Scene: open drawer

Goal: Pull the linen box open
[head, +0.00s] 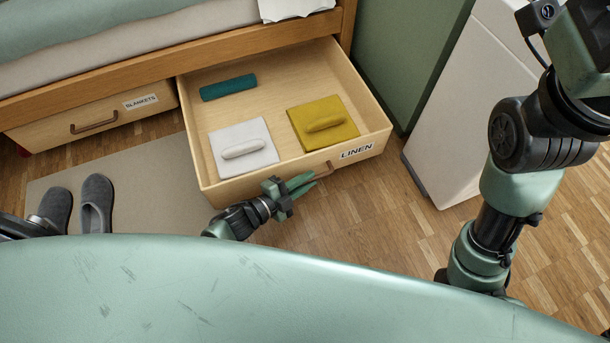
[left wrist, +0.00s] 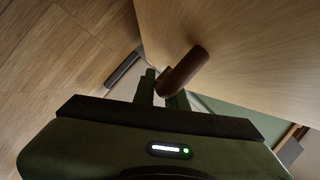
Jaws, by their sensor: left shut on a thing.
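The linen box (head: 375,140) is a light wooden drawer under the bed, pulled well out, with a LINEN label on its front. Inside it lie a rolled teal cloth (head: 228,87), a folded white cloth (head: 229,137) and a folded mustard cloth (head: 338,109). My left gripper (head: 314,179) is at the box's front, shut on its brown handle (head: 325,168). The handle also shows between the fingers in the left wrist view (left wrist: 184,70). The right arm shows at the right of the head view, but its gripper is out of view.
A closed blankets box (head: 60,140) is at the left under the bed (head: 170,44). Grey slippers (head: 96,204) sit on a beige rug (head: 150,165). A white cabinet (head: 455,110) stands right of the linen box. Some wooden floor is bare in front of the box.

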